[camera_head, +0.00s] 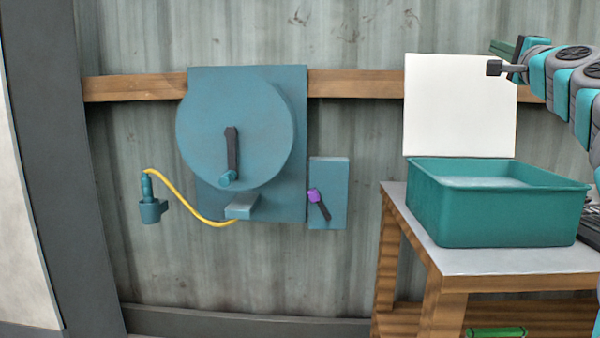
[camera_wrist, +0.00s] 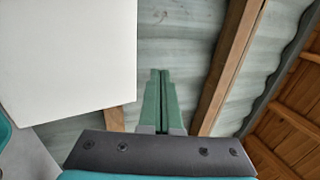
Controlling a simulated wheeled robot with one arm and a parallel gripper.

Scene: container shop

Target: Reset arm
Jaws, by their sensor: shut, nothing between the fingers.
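My gripper (camera_head: 503,47) is at the upper right in the head view, at the end of my teal and grey arm. It is raised above the table and in front of the upper right corner of the white panel. In the wrist view, the two green fingers of my gripper (camera_wrist: 160,78) lie side by side, shut, with nothing held between them. The white panel (camera_wrist: 65,60) fills the upper left there. It also shows in the head view (camera_head: 460,105), standing behind the teal bin (camera_head: 500,212).
The bin stands on a grey-topped wooden table (camera_head: 470,262). A teal round hose reel (camera_head: 235,135) with a crank is on the wall at left. A teal nozzle (camera_head: 150,208) hangs on a yellow hose. A green object (camera_head: 497,332) lies below.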

